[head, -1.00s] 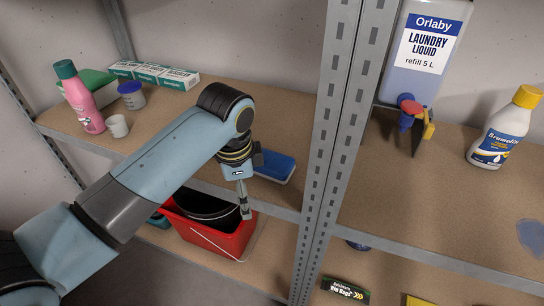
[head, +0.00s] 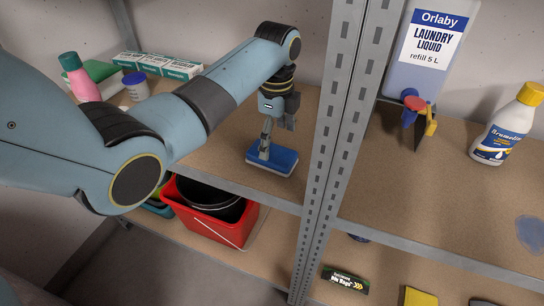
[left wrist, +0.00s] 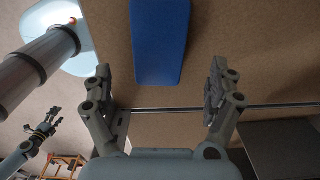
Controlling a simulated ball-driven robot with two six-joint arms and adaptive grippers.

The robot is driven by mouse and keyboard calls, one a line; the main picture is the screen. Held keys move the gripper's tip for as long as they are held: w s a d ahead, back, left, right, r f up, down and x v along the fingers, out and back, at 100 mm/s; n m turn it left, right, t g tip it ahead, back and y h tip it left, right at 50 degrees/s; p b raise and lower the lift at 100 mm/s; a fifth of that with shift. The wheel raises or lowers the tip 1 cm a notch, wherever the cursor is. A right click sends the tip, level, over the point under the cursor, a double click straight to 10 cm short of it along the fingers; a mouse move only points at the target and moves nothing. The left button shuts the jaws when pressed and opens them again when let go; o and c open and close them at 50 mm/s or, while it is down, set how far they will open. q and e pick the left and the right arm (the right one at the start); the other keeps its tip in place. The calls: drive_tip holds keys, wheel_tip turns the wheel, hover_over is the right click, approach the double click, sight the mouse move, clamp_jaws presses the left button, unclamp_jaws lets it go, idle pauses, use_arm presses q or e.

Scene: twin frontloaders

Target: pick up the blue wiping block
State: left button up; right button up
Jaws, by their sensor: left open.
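The blue wiping block (head: 272,160) lies flat on the upper left shelf, near its front edge and left of the metal upright. In the left wrist view the block (left wrist: 160,42) shows as a long blue shape just ahead of the fingers and between their lines. My left gripper (head: 264,150) hangs over the block from above in the head view. In the left wrist view the left gripper (left wrist: 164,88) is open, with its two fingers wide apart and nothing between them. My right gripper is not clearly seen in the head view.
The metal upright (head: 333,150) stands just right of the block. A red bucket (head: 215,222) is on the shelf below. A pink bottle (head: 80,78), a blue-lidded jar (head: 136,86) and several small boxes (head: 157,65) stand at the back left. The board around the block is bare.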

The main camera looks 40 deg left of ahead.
sight(274, 153)
use_arm(q)
wheel_tip(274, 153, down, 5)
drive_tip(key=shift+s+f, duration=0.1)
drive_tip(key=c, duration=1.3)
